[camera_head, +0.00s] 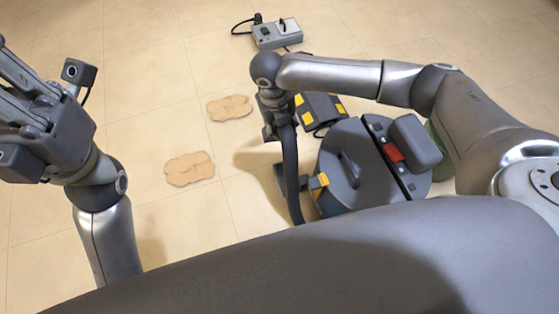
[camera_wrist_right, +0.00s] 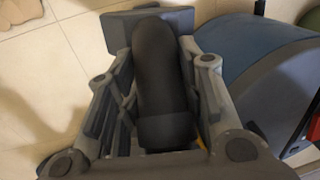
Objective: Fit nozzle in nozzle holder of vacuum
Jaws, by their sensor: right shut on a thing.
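My right gripper (camera_head: 274,128) is shut on a long dark tube (camera_head: 290,172), which I take to be the nozzle part. The tube hangs down beside the left side of the vacuum (camera_head: 343,165), its lower end near the floor. In the right wrist view the gripper (camera_wrist_right: 160,85) has its fingers on both sides of the black tube (camera_wrist_right: 158,70). A yellow and grey fitting (camera_head: 319,181) sits on the vacuum's left side; I cannot tell if it is the holder or if the tube touches it. My left gripper (camera_head: 22,115) is raised at the far left, its fingers partly cut off.
A dark box with yellow corners (camera_head: 320,110) lies behind the vacuum. A grey device with a cable (camera_head: 277,33) lies further back. Two flat tan patches (camera_head: 189,169) (camera_head: 230,108) are on the tiled floor. The floor between the left arm and the vacuum is otherwise clear.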

